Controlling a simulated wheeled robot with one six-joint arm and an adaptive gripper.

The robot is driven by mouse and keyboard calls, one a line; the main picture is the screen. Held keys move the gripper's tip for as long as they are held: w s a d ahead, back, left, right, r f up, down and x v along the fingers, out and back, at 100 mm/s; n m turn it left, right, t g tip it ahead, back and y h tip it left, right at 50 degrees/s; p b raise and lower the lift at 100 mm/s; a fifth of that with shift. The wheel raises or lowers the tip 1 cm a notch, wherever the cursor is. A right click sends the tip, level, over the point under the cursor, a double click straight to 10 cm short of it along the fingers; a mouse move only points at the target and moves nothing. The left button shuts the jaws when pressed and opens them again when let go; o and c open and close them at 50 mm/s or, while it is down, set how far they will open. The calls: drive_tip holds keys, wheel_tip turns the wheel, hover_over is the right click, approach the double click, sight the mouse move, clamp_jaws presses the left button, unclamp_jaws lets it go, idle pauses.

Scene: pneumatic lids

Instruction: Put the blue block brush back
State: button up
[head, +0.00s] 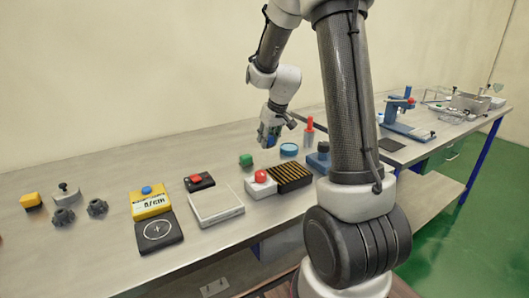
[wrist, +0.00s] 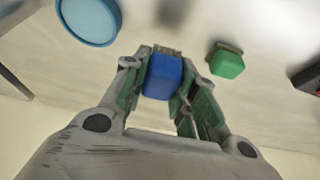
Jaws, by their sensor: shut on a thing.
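The blue block brush (wrist: 163,77) is between the two fingers of my gripper (wrist: 157,75) in the wrist view, with its bristles at the far end. In the head view my gripper (head: 270,138) points down over the back of the bench, and only a little blue shows between the fingers. I cannot tell whether the brush touches the bench. A green block brush (head: 246,160) stands just left of my gripper in the head view; it also shows in the wrist view (wrist: 227,65).
A round blue dish (head: 289,148) and a red-handled tool (head: 309,133) are right of my gripper. A red-knobbed white box (head: 261,184), a black slotted block (head: 291,178) and a pale tray (head: 216,206) lie nearer the front. Bare bench lies left of the green brush.

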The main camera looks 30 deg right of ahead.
sight(268, 158)
wheel_tip(268, 158, down, 5)
drive_tip(key=shift+d+r, duration=0.1)
drive_tip(key=shift+r, duration=0.1)
drive_tip(key=shift+s+f, duration=0.25)
drive_tip(key=shift+f, duration=0.25)
drive_tip(key=o, duration=0.8)
drive_tip(key=shift+c, duration=0.2)
drive_tip(key=shift+o, duration=1.1)
drive_tip(key=shift+w+f, duration=0.1)
drive_tip(key=shift+f, duration=0.15)
drive_tip(key=shift+r, duration=0.15)
